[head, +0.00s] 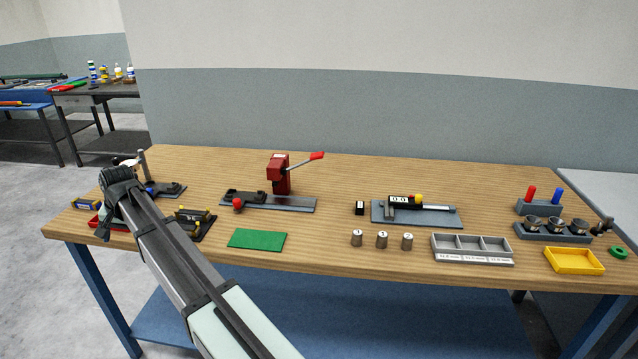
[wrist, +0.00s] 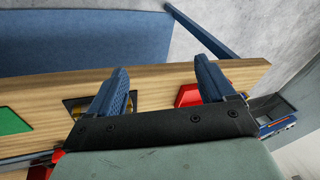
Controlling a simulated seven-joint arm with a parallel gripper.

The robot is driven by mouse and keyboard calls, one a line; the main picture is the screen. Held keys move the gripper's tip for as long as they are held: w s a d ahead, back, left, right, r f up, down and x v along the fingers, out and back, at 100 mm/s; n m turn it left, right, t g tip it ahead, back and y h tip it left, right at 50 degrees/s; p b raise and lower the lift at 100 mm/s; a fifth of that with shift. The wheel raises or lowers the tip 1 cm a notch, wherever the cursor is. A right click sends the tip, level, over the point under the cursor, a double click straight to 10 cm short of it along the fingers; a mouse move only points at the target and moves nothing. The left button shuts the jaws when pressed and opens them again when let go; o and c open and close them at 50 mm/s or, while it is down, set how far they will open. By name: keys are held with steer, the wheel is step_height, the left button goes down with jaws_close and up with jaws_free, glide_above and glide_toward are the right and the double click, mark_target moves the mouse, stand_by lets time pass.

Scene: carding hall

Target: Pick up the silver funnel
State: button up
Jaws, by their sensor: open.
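A small pale, rounded thing (head: 128,163) shows just behind my arm's end at the bench's left, next to an upright grey post (head: 143,163). It is mostly hidden, and I cannot tell what it is. My gripper (wrist: 162,66) is open, its two dark blue fingers wide apart above the wooden bench, with nothing held between them. In the head view, my arm reaches over the left end of the bench and hides part of what lies there.
Around my arm are a red tray (head: 95,222) and a dark block with yellow-topped pins (head: 194,220). To the right lie a green mat (head: 257,239), a red press (head: 279,174), a caliper plate (head: 432,219), metal weights (head: 382,240), a grey tray (head: 472,252) and a yellow tray (head: 574,271).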

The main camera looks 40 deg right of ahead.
steer(key=d+r+m+h, duration=0.1)
steer(key=d+r+m, duration=0.15)
steer(key=d, duration=0.65)
steer(key=d+r+m+h, duration=0.1)
steer(key=d+r, duration=0.3)
steer(key=d, duration=0.6)
steer(key=s+d+m+h, duration=0.1)
steer(key=s+d+m, duration=0.15)
steer(key=d, duration=0.75)
steer(key=s+d+m+h, duration=0.1)
steer(key=s+d, duration=0.3)
steer(key=d, duration=0.6)
step_height(320, 180, up, 2)
steer(key=m+g+h, duration=0.3)
steer(key=m+g, duration=0.1)
steer(key=m, duration=0.2)
glide_above(558, 219)
steer(key=a, duration=0.8)
steer(key=x, duration=1.3)
steer(key=shift+s+f, duration=0.1)
steer(key=shift+f, duration=0.35)
